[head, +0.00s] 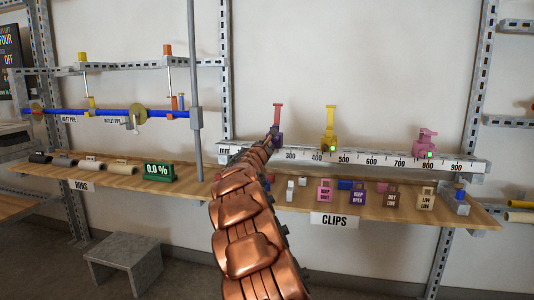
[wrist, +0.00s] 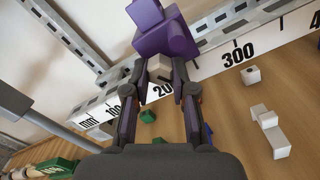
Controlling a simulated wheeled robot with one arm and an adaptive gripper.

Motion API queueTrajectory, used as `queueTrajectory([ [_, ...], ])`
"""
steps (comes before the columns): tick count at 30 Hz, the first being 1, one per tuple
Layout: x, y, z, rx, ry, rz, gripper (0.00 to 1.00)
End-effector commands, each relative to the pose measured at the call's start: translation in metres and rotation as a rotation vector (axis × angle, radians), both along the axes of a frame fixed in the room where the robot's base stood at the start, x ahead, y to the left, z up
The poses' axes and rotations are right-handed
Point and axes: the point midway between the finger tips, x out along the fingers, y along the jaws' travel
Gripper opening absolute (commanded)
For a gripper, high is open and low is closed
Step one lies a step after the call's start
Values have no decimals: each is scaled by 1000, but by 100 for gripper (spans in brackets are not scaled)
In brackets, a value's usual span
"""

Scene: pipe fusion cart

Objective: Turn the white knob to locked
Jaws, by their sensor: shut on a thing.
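A pale, whitish knob (wrist: 161,74) shows between my fingertips in the wrist view, just below a purple clamp body (wrist: 165,32). My gripper (wrist: 160,80) is shut on this knob, with one finger on each side. The fingers cover much of the knob, and I cannot read any locked mark on it. In the head view the purple clamp with a red upright handle (head: 278,115) stands on the ruled rail near its left end. My copper arm reaches up to it and hides the knob and most of my gripper (head: 272,136) there.
A yellow clamp (head: 329,135) and a pink clamp (head: 426,143), each with a green light, stand farther right on the ruled rail (head: 375,158). Tags and small blocks lie on the wooden shelf (head: 300,205) below. A grey upright post (head: 196,100) stands left of my arm.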

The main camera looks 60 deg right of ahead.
Motion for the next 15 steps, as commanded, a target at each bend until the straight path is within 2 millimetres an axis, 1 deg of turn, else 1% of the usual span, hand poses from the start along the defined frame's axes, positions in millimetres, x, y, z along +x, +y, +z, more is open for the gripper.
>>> queueTrajectory([
  [1, 1, 1, -3, 10, -35, 1, 0],
  [9, 0, 0, -3, 73, -198, 0, 0],
  [15, 1, 1, -2, 102, -274, 0, 0],
])
